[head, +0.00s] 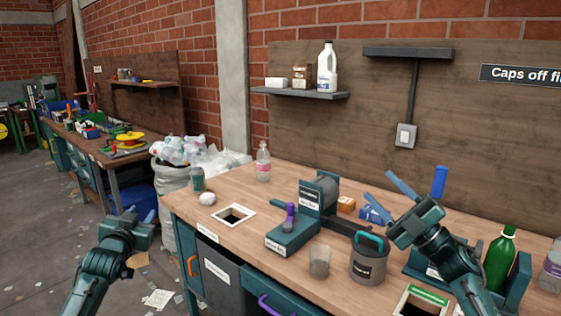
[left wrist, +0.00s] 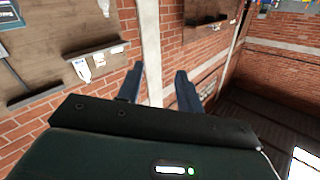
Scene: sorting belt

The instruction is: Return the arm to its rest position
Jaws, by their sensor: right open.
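My left gripper (head: 141,213) is at the lower left of the head view, over the floor to the left of the workbench (head: 190,208). In the left wrist view its two fingers (left wrist: 158,68) stand apart with nothing between them. My right gripper (head: 378,184) is above the right part of the workbench, beyond a grey canister with a teal handle (head: 369,266). Its blue fingers are spread, and I see nothing held in them. Part of the bench behind the right arm is hidden.
A teal device with a grey drum (head: 281,236) stands mid-bench, with a clear cup (head: 319,262) in front. A clear bottle (head: 263,165) stands at the back left. A green bottle (head: 499,260) is close to my right arm. A bag of bottles (head: 178,190) stands left of the bench.

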